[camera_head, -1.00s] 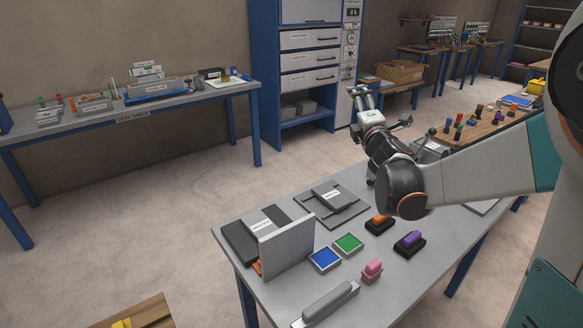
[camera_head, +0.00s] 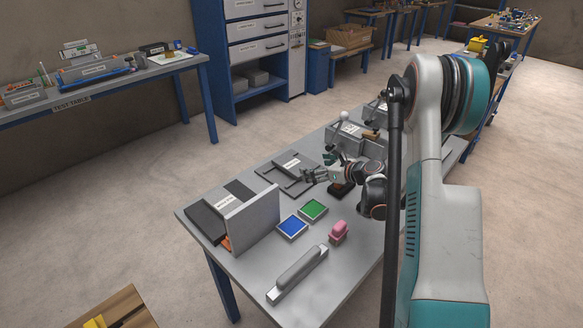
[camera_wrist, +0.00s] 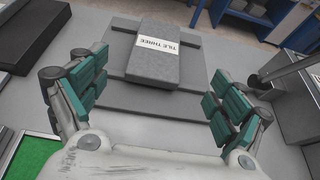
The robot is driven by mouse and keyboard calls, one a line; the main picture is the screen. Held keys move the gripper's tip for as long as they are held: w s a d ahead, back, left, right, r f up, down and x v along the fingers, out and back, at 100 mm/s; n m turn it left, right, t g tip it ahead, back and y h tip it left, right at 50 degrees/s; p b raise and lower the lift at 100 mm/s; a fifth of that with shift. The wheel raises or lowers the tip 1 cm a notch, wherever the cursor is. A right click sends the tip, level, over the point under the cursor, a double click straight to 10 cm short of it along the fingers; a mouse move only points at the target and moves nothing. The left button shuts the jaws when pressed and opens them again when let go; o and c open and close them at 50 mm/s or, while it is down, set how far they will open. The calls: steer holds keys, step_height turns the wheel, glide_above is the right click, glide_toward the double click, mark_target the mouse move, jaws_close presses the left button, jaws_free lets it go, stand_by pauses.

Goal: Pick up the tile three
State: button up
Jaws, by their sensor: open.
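Tile three is a grey block with a white label reading "TILE THREE" (camera_wrist: 156,68). It lies on a flat dark grey plate (camera_wrist: 118,97) on the table, and it also shows in the head view (camera_head: 294,163). My gripper (camera_wrist: 163,100) is open, its teal-padded fingers spread wide, with the tile ahead between them and apart from both. In the head view my gripper (camera_head: 311,176) is low over the table, just to the right of the plate, pointing left at it. Nothing is between the fingers.
A grey upright panel (camera_head: 253,222) and a dark block (camera_head: 206,221) stand left of the plate. Blue (camera_head: 292,227) and green (camera_head: 313,209) pads, a pink stamp-like piece (camera_head: 338,232) and a grey handled bar (camera_head: 298,272) lie in front. A grey machine (camera_head: 348,143) stands close behind my gripper.

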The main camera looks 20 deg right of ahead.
mark_target(293, 164)
steer(key=b+x, duration=0.1)
steer(key=x, duration=0.5)
steer(key=shift+w+f, duration=0.1)
steer(key=shift+w, duration=0.05)
steer(key=b+x, duration=0.1)
steer(key=x, duration=0.1)
steer(key=b+x, duration=0.1)
steer(key=x, duration=0.1)
steer(key=shift+a+f, duration=0.25)
steer(key=shift+w+a+f+b, duration=0.1)
steer(key=shift+w+b, duration=0.25)
steer(key=shift+w, duration=0.05)
steer(key=shift+c, duration=0.2)
steer(key=c, duration=1.5)
